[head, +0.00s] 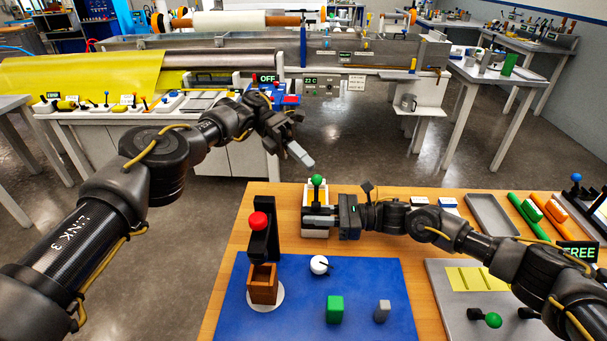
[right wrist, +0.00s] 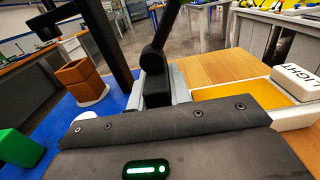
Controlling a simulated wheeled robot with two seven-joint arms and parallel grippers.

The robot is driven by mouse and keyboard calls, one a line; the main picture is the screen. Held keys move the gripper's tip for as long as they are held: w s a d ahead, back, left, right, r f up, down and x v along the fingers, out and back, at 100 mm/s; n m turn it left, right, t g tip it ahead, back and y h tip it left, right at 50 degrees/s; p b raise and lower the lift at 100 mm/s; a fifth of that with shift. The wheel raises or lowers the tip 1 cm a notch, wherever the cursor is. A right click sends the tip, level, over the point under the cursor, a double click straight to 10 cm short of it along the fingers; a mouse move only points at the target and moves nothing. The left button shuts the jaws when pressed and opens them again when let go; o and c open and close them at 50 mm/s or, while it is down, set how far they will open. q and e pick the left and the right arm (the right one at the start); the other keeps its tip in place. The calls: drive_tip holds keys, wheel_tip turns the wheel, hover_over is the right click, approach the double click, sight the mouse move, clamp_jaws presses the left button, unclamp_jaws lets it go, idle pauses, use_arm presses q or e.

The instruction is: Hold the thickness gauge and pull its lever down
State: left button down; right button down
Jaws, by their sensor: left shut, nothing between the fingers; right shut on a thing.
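The thickness gauge (head: 313,193) appears to be the pale device with an upright lever topped by a green ball (head: 317,181), at the far edge of the wooden table. In the right wrist view its black post and lever (right wrist: 153,62) stand straight ahead; the ball is out of that view. My right gripper (head: 318,219) comes in from the right and is shut on the gauge, low down, hiding part of it. My left gripper (head: 301,154) is shut and empty, in the air above and slightly left of the green ball, apart from it.
A black stand with a red ball (head: 258,221) and a brown wooden box (head: 263,285) is close left of my right gripper. A blue mat (head: 228,315) carries a green block (head: 335,309), a grey block (head: 382,311) and a white round thing (head: 319,265). A grey tray (head: 492,215) lies right.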

use_arm(q)
drive_tip(key=shift+r, duration=2.2)
use_arm(e)
drive_tip(key=shift+w+d, duration=0.1)
drive_tip(key=c, duration=1.2)
unclamp_jaws()
